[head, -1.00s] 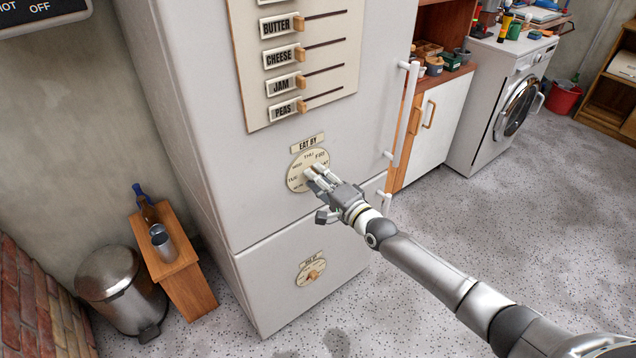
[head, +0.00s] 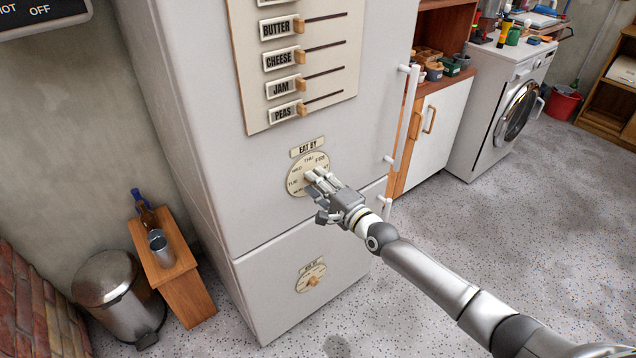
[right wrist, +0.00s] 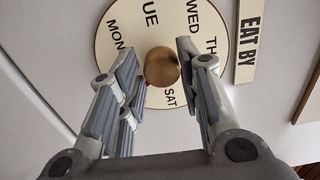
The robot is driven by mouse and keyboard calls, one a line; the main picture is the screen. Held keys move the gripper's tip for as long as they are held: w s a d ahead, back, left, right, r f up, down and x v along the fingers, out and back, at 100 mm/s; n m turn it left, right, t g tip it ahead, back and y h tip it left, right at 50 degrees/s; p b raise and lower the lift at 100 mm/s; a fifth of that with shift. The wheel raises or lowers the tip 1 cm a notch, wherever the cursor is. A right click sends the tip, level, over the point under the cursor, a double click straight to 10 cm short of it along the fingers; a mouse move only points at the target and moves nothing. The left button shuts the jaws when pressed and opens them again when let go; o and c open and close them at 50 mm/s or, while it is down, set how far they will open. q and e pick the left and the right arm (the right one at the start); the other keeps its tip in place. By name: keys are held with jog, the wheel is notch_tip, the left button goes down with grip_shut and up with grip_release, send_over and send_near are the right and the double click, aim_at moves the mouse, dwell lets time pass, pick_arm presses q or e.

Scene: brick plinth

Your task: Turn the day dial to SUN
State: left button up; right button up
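The day dial (head: 296,185) is a round cream disc with day names, under an EAT BY label (head: 307,147) on the white fridge door. It also shows in the right wrist view (right wrist: 110,30), where MON, WED and SAT are readable. Its round wooden knob (right wrist: 162,67) is at the centre. My right gripper (head: 313,176) is at the dial. In the right wrist view its open fingers (right wrist: 157,65) stand on either side of the knob, with a gap on the left; contact on the right is unclear. SUN and the dial's pointer are hidden or cannot be made out. My left gripper is out of view.
A slider panel (head: 340,85) sits above the dial, and a smaller dial (head: 301,285) is lower on the fridge. White door handles (head: 404,120) are to the right. A wooden stool (head: 185,290) and metal bin (head: 110,285) stand left.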

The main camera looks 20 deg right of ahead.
jog(key=shift+o, duration=1.3)
jog(key=v, duration=1.2)
jog(key=shift+r, duration=0.1)
jog(key=s+d+f+n+g+h+p, duration=0.1)
jog(key=s+d+f+n+g+h, duration=0.3)
jog(key=f, duration=0.7)
jog(key=s+f+n+g+y, duration=0.1)
jog(key=s+f, duration=0.5)
jog(key=f, duration=0.5)
jog(key=s+d+f+n+g+h+p, duration=0.1)
jog(key=s+f+n+g+h, duration=0.3)
jog(key=f, duration=0.8)
jog(key=s+a+f+n+g, duration=0.2)
jog(key=s+f, duration=0.3)
jog(key=s, duration=0.6)
jog(key=s+a+f+n+g+p, duration=0.1)
jog(key=s+f, duration=0.4)
jog(key=s, duration=0.7)
jog(key=s+a+f+n+g, duration=0.2)
jog(key=s+f+n+g, duration=0.2)
jog(key=s, duration=0.8)
notch_tip(320, 180, down, 2)
jog(key=shift+a+f+n+y, duration=0.1)
jog(key=shift+a+n+y, duration=0.2)
jog(key=shift+a+y, duration=0.1)
